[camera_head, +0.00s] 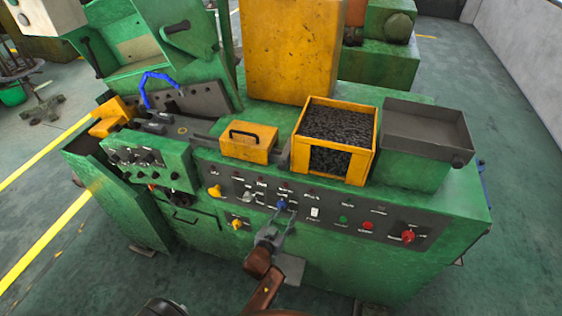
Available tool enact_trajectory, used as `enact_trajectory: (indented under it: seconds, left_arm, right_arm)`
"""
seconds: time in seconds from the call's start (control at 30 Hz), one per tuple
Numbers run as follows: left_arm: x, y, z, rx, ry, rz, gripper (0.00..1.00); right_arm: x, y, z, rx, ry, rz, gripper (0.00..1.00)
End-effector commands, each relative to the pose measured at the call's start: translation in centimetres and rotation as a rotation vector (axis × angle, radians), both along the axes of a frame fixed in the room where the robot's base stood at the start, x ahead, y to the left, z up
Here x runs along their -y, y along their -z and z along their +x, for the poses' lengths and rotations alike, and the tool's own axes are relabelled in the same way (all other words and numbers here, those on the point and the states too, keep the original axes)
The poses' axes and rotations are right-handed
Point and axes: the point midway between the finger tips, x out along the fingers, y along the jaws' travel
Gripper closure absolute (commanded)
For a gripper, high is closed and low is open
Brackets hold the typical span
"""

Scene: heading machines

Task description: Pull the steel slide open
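My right gripper does not show.
The panel carries yellow, green and red knobs (408,237). On the machine top stand a yellow box with a handle (249,136), a yellow bin of dark pieces (362,171) and a grey open tray (425,158).

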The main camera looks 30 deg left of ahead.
Motion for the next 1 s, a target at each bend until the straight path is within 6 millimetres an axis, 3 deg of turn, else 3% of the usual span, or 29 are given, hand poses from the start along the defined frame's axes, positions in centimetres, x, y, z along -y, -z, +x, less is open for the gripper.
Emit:
enact_trajectory:
  seconds: [0.03,0.1,0.2,0.3,0.43,0.8,1.0]
  left_arm:
    - [-0.6,-4.9,0.2,0.062,-0.018,0.002,0.62]
    - [-1.3,-10.3,0.1,0.139,-0.043,0.002,0.62]
    - [-2.3,-16.1,-0.5,0.223,-0.072,0.002,0.62]
    - [-2.8,-19.6,-1.2,0.274,-0.09,0.001,0.62]
    - [-3.2,-21.1,-1.0,0.298,-0.098,0.002,0.62]
    - [-4.4,-21.2,4.3,0.298,-0.098,0.002,0.62]
    - [-4.8,-21.0,5.9,0.297,-0.098,0.002,0.62]
  right_arm:
    - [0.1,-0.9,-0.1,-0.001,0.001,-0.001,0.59]
    - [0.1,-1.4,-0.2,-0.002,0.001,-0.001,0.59]
    - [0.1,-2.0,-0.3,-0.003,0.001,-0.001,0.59]
    - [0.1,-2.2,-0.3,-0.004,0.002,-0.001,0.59]
    - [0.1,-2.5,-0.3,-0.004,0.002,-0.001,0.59]
    - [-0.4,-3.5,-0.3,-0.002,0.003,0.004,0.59]
    - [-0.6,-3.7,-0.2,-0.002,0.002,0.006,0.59]
